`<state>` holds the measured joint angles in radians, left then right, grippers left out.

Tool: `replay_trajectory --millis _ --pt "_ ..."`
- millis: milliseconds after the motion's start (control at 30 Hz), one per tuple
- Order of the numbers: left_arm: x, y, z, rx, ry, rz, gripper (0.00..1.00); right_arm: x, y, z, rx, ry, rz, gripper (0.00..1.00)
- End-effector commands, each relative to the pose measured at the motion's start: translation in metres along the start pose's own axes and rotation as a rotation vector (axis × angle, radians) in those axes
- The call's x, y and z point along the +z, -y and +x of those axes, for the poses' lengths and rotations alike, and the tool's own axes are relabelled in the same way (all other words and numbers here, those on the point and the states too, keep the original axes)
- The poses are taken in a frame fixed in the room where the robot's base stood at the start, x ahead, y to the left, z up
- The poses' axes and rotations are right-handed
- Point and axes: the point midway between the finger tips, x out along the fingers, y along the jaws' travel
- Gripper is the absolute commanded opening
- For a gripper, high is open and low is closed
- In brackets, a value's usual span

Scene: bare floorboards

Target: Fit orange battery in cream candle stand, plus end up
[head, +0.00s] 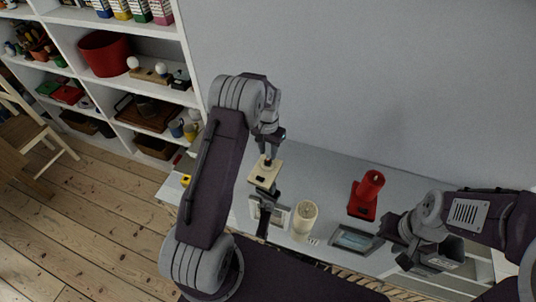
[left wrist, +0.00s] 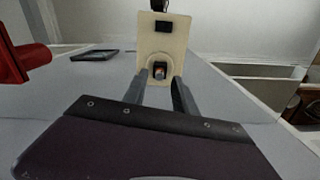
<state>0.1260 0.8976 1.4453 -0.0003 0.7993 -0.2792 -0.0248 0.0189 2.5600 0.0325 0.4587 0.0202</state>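The cream candle stand (head: 264,174), a flat base with a dark rectangle on it, sits on the grey table below my left gripper (head: 269,150). In the left wrist view the stand (left wrist: 175,48) lies straight ahead, and a small dark and orange-brown end (left wrist: 159,71) shows at its round socket. This looks like the orange battery; its plus mark cannot be made out. My left gripper's fingers (left wrist: 159,88) are apart on either side of it, with gaps showing. My right gripper (head: 405,248) hangs over the table's right part; its fingers are unclear.
A red candle stand (head: 362,205) with an upright tube stands to the right. A cream cylinder (head: 305,219), a light frame (head: 281,218) and a dark-framed picture (head: 356,239) are near the front edge. White shelves (head: 187,70) stand at left. The table's back strip is clear.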

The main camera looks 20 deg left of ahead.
Motion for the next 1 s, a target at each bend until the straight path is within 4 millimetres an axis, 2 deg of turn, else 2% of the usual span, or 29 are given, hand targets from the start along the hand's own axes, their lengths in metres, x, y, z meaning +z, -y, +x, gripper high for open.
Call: replay_trajectory --millis 200,333,500,700,767,867,1000 --pt "-0.001 0.000 -0.058 -0.002 -0.007 0.000 0.33 0.001 0.000 0.006 0.000 0.000 0.000 0.37" --pt "-0.001 0.000 -0.084 -0.001 -0.004 0.000 0.33 0.001 0.000 0.006 0.000 0.000 0.000 0.37" --pt "0.000 0.000 -0.100 0.000 -0.001 0.000 0.33 0.001 0.000 0.006 0.000 0.000 0.000 0.37" --pt "0.006 -0.005 -0.103 0.000 -0.004 -0.005 0.33 0.001 0.000 0.006 0.000 0.000 0.000 0.37" --pt "0.016 -0.013 -0.105 0.000 -0.011 -0.014 0.33 0.001 0.000 0.006 0.000 0.000 0.000 0.37" --pt "0.047 -0.034 -0.106 0.001 -0.029 -0.044 0.33 0.001 0.000 0.006 0.000 0.000 0.000 0.37" --pt "0.102 -0.063 -0.103 0.004 -0.063 -0.095 0.33 0.001 0.000 0.006 0.000 0.000 0.000 0.37"
